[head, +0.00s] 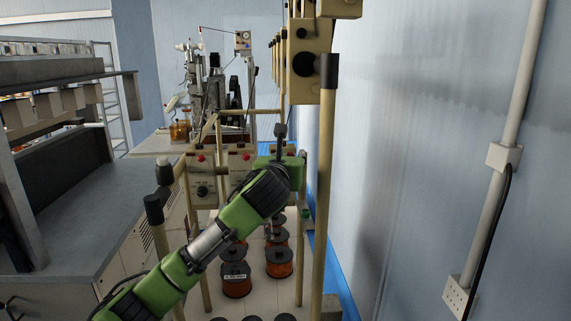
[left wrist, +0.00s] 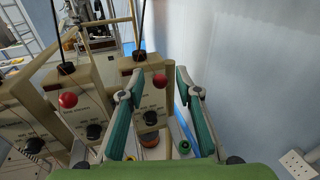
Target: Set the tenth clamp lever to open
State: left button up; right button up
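In the left wrist view, beige winder boxes (left wrist: 94,104) carry levers with red ball ends and dark knobs. One red ball (left wrist: 159,80) shows between the fingertips of my left gripper (left wrist: 158,76). The fingers are spread apart and nothing is clasped; I cannot tell whether they touch the ball. Another red ball (left wrist: 67,100) is to the left. In the head view, my left gripper (head: 288,168) reaches among the beige posts, its fingers mostly hidden. I cannot tell which lever is the tenth. My right gripper is not in view.
Copper wire spools (head: 236,279) stand on the white rack board below my left arm. A beige post (head: 324,190) and the blue wall (head: 420,150) are close on the right. A grey workbench (head: 90,190) stands at left.

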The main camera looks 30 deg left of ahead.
pick_arm(q)
jog(key=f+v, duration=0.1)
jog(key=v, duration=0.9)
jog(key=shift+s+r, duration=0.25)
jog(key=shift+r, duration=0.2)
